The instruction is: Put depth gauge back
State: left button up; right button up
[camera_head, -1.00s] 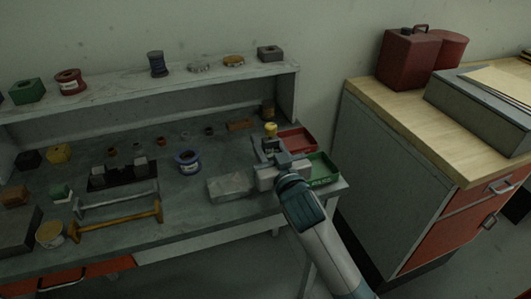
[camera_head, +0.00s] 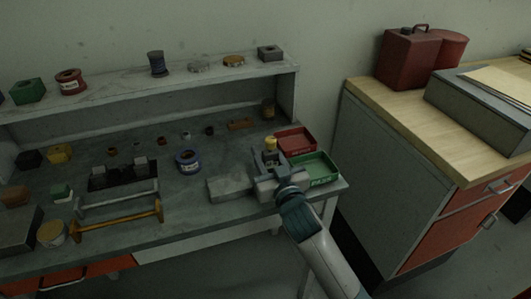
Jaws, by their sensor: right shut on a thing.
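My right gripper (camera_head: 268,166) comes in from the bottom right and is over the right end of the grey workbench, near the front edge. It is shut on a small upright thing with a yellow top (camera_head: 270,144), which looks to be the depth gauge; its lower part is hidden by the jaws. A pale grey block (camera_head: 228,188) lies on the bench just left of the gripper. I cannot tell whether the held thing touches the bench. My left gripper does not show.
A red tray (camera_head: 296,139) and a green tray (camera_head: 325,166) sit right of the gripper, close to it. A blue tin (camera_head: 188,161), a black holder (camera_head: 118,181) and two bar handles are further left. A wooden-topped cabinet (camera_head: 386,180) stands at the right.

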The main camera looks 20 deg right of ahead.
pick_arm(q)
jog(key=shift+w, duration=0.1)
pick_arm(e)
jog(key=shift+f, duration=0.1)
jog(key=o, duration=1.2)
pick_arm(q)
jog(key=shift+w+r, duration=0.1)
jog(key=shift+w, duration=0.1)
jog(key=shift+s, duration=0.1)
pick_arm(e)
jog(key=shift+s, duration=0.1)
